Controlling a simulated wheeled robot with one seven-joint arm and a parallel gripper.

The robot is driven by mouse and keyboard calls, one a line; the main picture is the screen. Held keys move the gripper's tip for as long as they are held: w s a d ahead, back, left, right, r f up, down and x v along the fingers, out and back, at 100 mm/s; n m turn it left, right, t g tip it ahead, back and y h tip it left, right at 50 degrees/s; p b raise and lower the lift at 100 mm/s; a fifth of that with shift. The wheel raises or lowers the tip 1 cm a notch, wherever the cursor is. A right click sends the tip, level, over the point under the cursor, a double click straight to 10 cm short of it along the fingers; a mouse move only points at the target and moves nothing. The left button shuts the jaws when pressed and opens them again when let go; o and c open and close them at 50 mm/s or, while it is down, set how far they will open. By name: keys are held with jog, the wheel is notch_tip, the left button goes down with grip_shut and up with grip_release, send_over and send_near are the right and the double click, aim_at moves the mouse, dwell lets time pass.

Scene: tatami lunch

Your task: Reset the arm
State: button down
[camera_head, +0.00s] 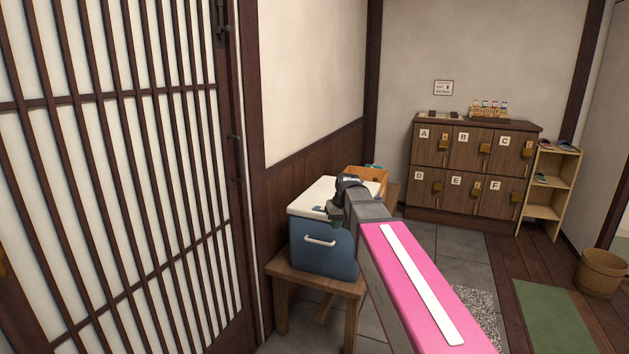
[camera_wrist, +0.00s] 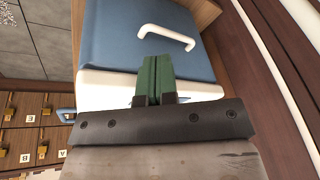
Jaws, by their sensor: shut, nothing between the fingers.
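My arm reaches forward in the head view, and my gripper (camera_head: 333,212) is at the near edge of a blue cooler box with a white lid (camera_head: 312,243). In the wrist view my gripper (camera_wrist: 154,62) shows two green fingers pressed together with nothing between them. The fingers overlap the cooler's blue front (camera_wrist: 110,40) in that view, near its white handle (camera_wrist: 168,36). I cannot tell whether they touch the box.
The cooler stands on a wooden bench (camera_head: 345,286) beside a slatted sliding door (camera_head: 120,170). An orange-brown crate (camera_head: 372,174) is behind it. Lettered lockers (camera_head: 470,165), a shoe shelf (camera_head: 548,185) and a wooden bucket (camera_head: 601,272) are farther right. Floor between is open.

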jog(key=s+d+f+m+g+h, duration=0.1)
jog(key=s+d+f, duration=0.4)
jog(key=s+f, duration=0.5)
jog(key=s+d+f+m+g+h, duration=0.1)
jog(key=s+d+f+m, duration=0.1)
jog(key=s+d+f, duration=0.4)
jog(key=s+f, duration=0.4)
jog(key=s, duration=0.1)
jog(key=shift+d+f+g, duration=0.15)
jog(key=shift+f+g, duration=0.25)
